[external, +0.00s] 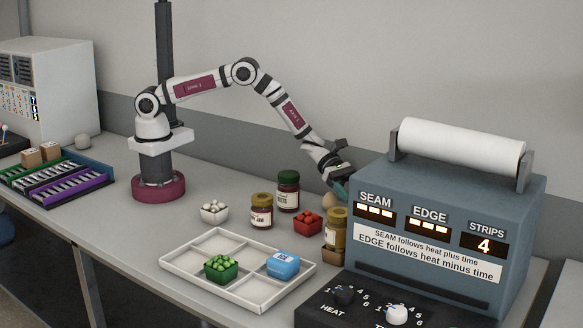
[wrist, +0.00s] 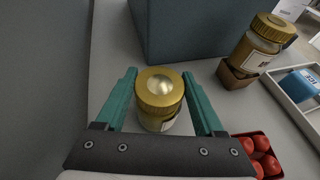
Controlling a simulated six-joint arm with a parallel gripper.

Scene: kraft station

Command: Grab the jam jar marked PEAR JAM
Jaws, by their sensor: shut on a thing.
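My gripper (wrist: 159,92) is shut on a gold-lidded jar (wrist: 159,86), with one teal finger on each side of it in the wrist view. The jar is upright as seen from above; its label is a pale edge I cannot read. In the external view my gripper (external: 341,187) is behind the left edge of the blue-grey machine, and the held jar cannot be made out there. Another gold-lidded jar (external: 261,212), with a label ending in JAM, stands on the bench. A gold-lidded jar with yellow contents (external: 337,226) sits in a brown holder.
The blue-grey machine (external: 440,215) stands close to my gripper. A green-lidded jar (external: 288,192), a red bowl of round red items (external: 307,223) and a white bowl (external: 214,213) stand nearby. The white divided tray (external: 193,263) holds a green bowl and a blue box.

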